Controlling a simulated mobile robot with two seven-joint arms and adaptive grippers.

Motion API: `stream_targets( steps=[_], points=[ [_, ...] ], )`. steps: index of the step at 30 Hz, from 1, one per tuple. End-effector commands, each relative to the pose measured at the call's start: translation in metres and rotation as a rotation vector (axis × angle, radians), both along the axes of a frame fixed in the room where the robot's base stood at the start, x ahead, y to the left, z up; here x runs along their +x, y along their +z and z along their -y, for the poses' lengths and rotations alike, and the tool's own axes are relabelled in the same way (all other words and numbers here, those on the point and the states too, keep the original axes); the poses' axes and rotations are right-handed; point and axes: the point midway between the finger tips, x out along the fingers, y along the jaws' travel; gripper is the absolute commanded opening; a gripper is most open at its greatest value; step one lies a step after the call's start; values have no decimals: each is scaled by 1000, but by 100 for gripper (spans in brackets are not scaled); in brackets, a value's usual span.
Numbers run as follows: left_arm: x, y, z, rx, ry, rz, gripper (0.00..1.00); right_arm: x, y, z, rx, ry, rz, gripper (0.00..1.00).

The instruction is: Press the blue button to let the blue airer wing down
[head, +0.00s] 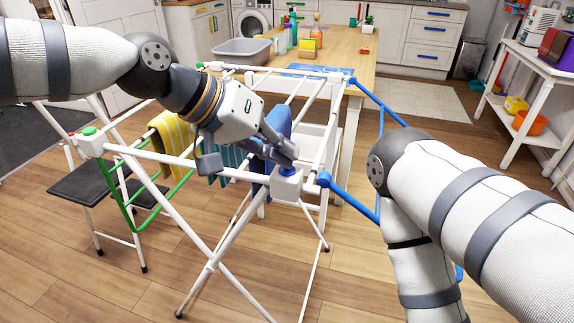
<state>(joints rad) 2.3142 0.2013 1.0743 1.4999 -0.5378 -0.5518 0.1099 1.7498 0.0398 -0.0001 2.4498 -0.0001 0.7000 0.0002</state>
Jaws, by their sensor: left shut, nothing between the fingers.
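The white clothes airer (227,172) stands in the middle of the floor. The blue button (288,171) is on the white block at its near right corner, partly hidden by my left fingertips. My left gripper (286,156) is shut and empty, its tips right over the button; I cannot tell whether they touch it. The blue wing (340,188) sticks out from the airer's right side, partly hidden behind my right arm. The green wing (118,197) hangs at the left side, with a green button (89,131) on its corner block. My right gripper is out of view.
A yellow striped cloth (170,135) and a blue cloth (280,122) hang on the airer. A wooden table (345,45) with a grey basin (241,50) stands behind. A dark stool (85,185) is at left, a white shelf table (520,60) at right.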

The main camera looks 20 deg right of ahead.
Motion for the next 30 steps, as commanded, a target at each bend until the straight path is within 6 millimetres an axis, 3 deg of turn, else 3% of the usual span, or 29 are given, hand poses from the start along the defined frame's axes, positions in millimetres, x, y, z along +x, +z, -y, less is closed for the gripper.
stream_targets(
  steps=[13, 22, 30],
  points=[
    [0, 18, 0, 1, -1, 4, 0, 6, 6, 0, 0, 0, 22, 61],
    [0, 18, 0, 1, -1, 1, 0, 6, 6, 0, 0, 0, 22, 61],
    [-1, 46, 0, 1, 1, 5, 0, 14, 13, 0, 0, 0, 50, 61]
  ],
)
